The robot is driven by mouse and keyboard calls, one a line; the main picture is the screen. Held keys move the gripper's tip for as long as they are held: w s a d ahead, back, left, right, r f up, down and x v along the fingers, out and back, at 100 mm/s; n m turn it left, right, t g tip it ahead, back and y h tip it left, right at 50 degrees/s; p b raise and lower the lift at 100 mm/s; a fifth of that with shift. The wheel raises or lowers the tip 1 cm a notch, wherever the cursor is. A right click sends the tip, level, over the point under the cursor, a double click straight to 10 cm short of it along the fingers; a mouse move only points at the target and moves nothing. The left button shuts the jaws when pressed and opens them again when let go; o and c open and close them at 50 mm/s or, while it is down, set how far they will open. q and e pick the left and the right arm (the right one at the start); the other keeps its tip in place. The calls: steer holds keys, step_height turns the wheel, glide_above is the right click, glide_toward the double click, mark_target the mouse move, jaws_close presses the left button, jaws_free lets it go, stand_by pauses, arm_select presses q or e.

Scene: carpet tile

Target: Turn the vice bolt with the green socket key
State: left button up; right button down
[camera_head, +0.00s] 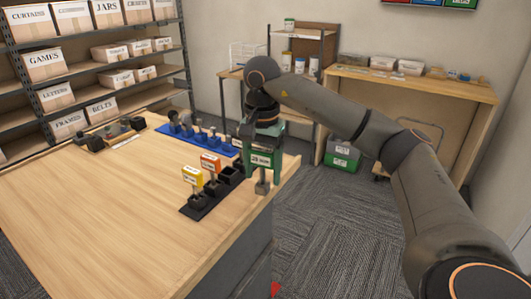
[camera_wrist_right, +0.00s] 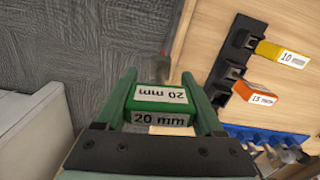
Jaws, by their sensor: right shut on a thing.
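My right gripper (camera_head: 264,168) is shut on the green socket key (camera_head: 261,159), marked 20 mm, by the table's right edge. Its grey socket end (camera_head: 262,188) points down. In the right wrist view the key's green block (camera_wrist_right: 160,97) sits between the two green fingers. A dark, low device that looks like the vice (camera_head: 108,135) is at the table's far left; its bolt is too small to tell. A yellow key (camera_head: 192,175) and an orange key (camera_head: 210,162) stand in the black rack (camera_head: 197,211). My left gripper is out of view.
A blue rack (camera_head: 180,135) with several small grey parts stands behind the black rack. The table's (camera_head: 100,220) left and front areas are clear. Shelves with boxes (camera_head: 90,60) stand behind it. Another wooden table (camera_head: 420,85) is at the back right.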

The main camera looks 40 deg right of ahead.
steer(key=s+a+f+n, duration=0.3)
steer(key=a+f, duration=0.3)
steer(key=f, duration=0.2)
steer(key=s+a+f+n, duration=0.4)
steer(key=a+f+n, duration=0.2)
steer(key=f, duration=0.3)
steer(key=s+a+f+n, duration=0.4)
steer(key=a+f, duration=0.2)
steer(key=f, duration=0.2)
steer(key=shift+f, duration=0.25)
steer(key=shift+d, duration=0.2)
